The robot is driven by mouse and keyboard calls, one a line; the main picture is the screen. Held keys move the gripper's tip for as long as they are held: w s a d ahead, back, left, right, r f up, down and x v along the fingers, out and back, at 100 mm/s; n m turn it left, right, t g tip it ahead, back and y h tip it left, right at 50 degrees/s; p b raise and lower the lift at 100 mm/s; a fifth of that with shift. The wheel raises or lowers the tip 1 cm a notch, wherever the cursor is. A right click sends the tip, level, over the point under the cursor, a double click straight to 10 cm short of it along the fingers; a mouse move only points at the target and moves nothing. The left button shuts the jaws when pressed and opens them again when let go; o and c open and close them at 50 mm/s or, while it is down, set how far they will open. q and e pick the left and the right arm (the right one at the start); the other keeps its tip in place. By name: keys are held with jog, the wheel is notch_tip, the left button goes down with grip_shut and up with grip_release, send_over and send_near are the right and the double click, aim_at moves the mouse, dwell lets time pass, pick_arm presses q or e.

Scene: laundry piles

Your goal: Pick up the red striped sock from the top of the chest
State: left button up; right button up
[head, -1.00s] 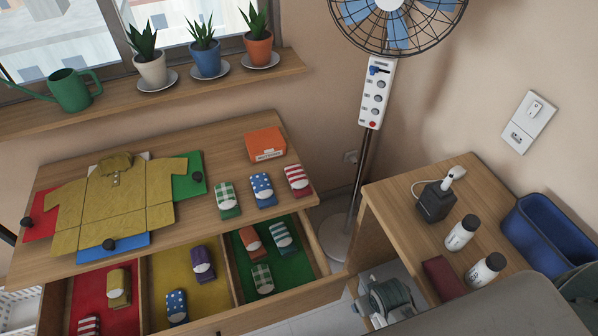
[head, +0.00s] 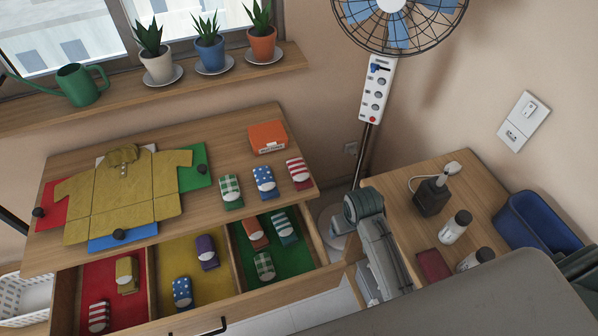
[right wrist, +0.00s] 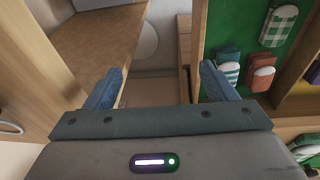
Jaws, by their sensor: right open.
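The red striped sock (head: 299,172) lies folded on the wooden chest top (head: 215,205), near its right end. It is the rightmost of three socks in a row, next to the blue one with white dots (head: 265,183). Grey links of my right arm stand right of the chest's open drawer in the head view; the fingers are not clear there. In the right wrist view my right gripper (right wrist: 160,84) is open and empty, with floor and the drawer's edge beyond its fingers. The red striped sock does not show in that view. My left gripper is not in view.
The open drawer (head: 295,294) has red, yellow and green compartments holding socks. A yellow shirt (head: 125,200) lies on coloured panels on the chest. An orange box (head: 267,137) stands behind the socks. A fan (head: 377,90) and a side table (head: 395,185) stand at right.

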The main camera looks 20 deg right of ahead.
jog(key=shift+g+y, duration=0.3)
jog(key=shift+g, duration=0.2)
jog(key=w+a+r, duration=0.1)
jog(key=w, duration=0.4)
jog(key=w+a+r, duration=0.1)
jog(key=w+r, duration=0.1)
jog(key=w, duration=0.3)
jog(key=w+a+r, duration=0.1)
jog(key=w, duration=0.5)
jog(key=shift+a+r, duration=0.25)
jog(key=shift+r, duration=0.05)
notch_tip(320, 180, up, 7)
jog(key=g, duration=0.1)
send_over(299, 170)
jog(key=f, duration=0.1)
jog(key=f+p, duration=0.1)
jog(key=f, duration=0.1)
jog(key=w+f+p, duration=0.1)
jog(key=f, duration=0.1)
jog(key=shift+d, duration=0.35)
jog(key=f, duration=0.1)
jog(key=f+p, duration=0.1)
jog(key=f, duration=0.1)
jog(key=s+f, duration=0.1)
jog(key=shift+s+a+f+p, duration=0.1)
jog(key=shift+a+f+p, duration=0.3)
jog(key=shift+f, duration=0.35)
jog(key=shift+c, duration=0.5)
jog(key=c, duration=1)
